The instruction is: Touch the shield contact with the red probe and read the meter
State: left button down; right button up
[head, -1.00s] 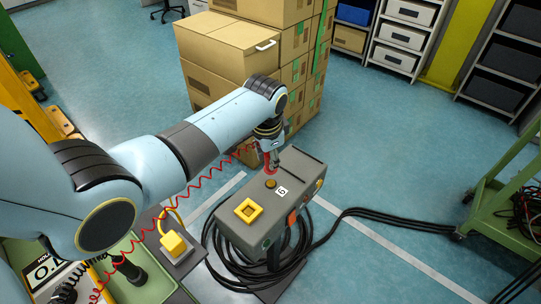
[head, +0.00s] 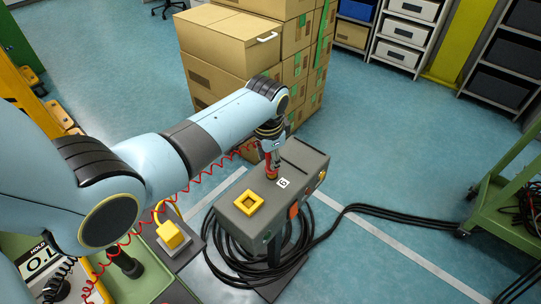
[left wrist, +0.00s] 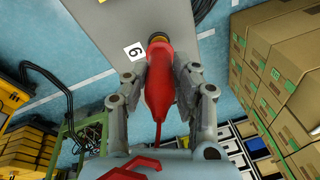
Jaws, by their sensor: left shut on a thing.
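My left gripper (head: 270,163) is shut on the red probe (left wrist: 158,85), which points at the top of the grey box (head: 300,165). The probe's tip meets or nearly meets the round brass contact (left wrist: 158,38) beside a white number label (head: 283,183). The tip hides much of this contact, so I cannot tell for sure whether they touch. The red coiled lead (head: 190,187) runs back toward the meter (head: 42,262) at the lower left. My right gripper is not in view.
A yellow square socket (head: 248,202) sits on the box top. Black cables (head: 235,262) coil around its base. A yellow plug block (head: 172,235) stands to the left. Stacked cartons (head: 225,45) rise behind, and a green cart (head: 500,205) stands at right.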

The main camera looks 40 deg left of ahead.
pick_arm(q)
jog(key=shift+f, duration=0.35)
dwell(1.3)
notch_tip(320, 180, up, 5)
jog(key=p, duration=0.5)
jog(key=shift+r+p, duration=0.1)
jog(key=shift+p, duration=0.25)
dwell(0.6)
